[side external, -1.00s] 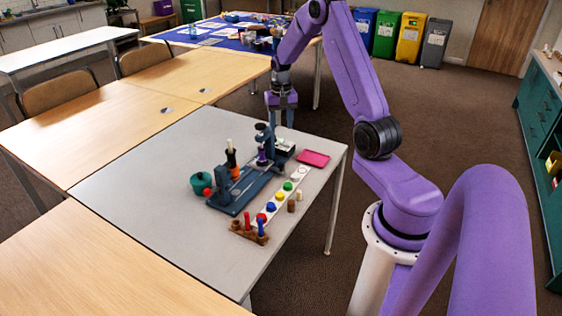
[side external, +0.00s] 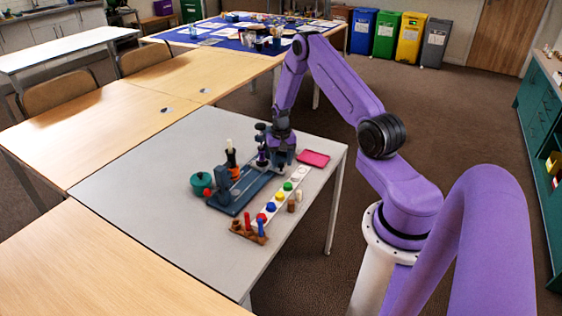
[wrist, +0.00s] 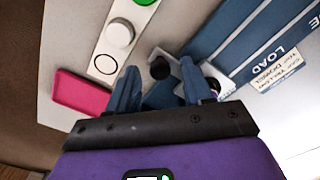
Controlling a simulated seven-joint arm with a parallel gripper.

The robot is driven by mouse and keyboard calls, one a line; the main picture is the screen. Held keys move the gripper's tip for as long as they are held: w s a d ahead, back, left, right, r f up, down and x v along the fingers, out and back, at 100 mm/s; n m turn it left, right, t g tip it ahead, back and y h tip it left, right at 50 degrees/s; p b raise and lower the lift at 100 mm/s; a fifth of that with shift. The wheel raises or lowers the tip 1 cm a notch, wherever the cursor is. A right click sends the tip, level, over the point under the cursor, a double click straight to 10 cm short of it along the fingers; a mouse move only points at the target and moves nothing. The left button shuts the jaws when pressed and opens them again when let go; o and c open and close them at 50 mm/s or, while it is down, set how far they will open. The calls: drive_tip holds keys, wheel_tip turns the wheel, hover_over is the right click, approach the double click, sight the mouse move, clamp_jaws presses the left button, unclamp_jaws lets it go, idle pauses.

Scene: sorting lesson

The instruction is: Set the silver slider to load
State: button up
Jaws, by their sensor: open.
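The dark blue fixture (side external: 232,207) stands on the grey table, with upright parts along it. In the wrist view its blue plate (wrist: 232,50) carries the white word LOAD and a small printed label (wrist: 275,70). My gripper (side external: 281,163) is low at the fixture's far end. In the wrist view my gripper (wrist: 159,68) is open, with a black round knob (wrist: 160,68) showing between its blue fingers. I cannot tell whether the fingers touch the knob. No silver slider can be clearly made out; parts behind the fingers are hidden.
A pink tray (side external: 313,158) lies near the gripper, also in the wrist view (wrist: 80,93). A white strip with coloured buttons (side external: 280,200) runs along the near side. A green pot (side external: 201,183) and a peg rack (side external: 248,232) stand close. The table's left part is clear.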

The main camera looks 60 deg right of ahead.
drive_tip(key=shift+f, duration=0.25)
clamp_jaws()
drive_tip(key=a, duration=0.8)
drive_tip(key=shift+a, duration=0.3)
unclamp_jaws()
drive_tip(key=shift+r, duration=0.1)
